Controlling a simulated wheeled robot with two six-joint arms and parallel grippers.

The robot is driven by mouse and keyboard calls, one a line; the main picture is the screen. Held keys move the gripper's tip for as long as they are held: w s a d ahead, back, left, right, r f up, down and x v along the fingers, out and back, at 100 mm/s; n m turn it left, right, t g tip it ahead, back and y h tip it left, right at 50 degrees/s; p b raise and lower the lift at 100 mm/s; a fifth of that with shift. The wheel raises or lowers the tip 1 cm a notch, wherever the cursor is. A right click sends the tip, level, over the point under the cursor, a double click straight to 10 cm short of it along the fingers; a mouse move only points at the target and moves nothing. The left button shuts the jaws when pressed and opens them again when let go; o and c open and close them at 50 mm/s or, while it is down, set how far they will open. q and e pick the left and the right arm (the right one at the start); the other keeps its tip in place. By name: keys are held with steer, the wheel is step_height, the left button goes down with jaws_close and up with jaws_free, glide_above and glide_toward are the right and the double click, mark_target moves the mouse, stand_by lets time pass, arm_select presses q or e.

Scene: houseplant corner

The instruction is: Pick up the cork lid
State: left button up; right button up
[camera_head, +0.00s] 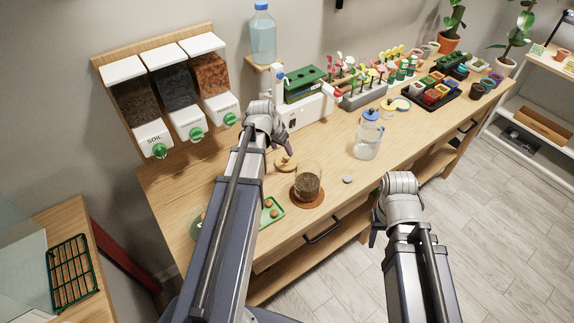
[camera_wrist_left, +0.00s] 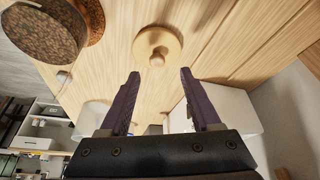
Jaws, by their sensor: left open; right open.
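The cork lid (camera_head: 285,163) is a round tan disc with a small knob, lying on the wooden workbench behind a glass jar of soil (camera_head: 307,185). In the left wrist view the lid (camera_wrist_left: 143,46) lies just beyond my fingertips, roughly centred between them. My left gripper (camera_wrist_left: 160,73) is open and empty, apart from the lid; in the head view its fingers (camera_head: 289,150) hang just above and behind the lid. My right gripper (camera_head: 374,234) is at the bench's front edge, mostly hidden by its own wrist, with nothing visible in it.
The jar stands on a brown round coaster (camera_head: 295,200) close to the lid. A green tray (camera_head: 268,215) lies left of it, partly behind my left arm. A white machine (camera_head: 310,108) stands behind.

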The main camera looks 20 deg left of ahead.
mark_target(286, 156)
arm_select(q)
steer(key=shift+f, duration=0.15)
steer(key=b+x, duration=0.4)
steer(key=x, duration=0.1)
steer(key=shift+w+d+f+b, duration=0.1)
steer(key=shift+d+f+b, duration=0.1)
steer(key=shift+b, duration=0.2)
steer(key=shift+r, duration=0.15)
steer(key=shift+c, duration=0.4)
jaws_close()
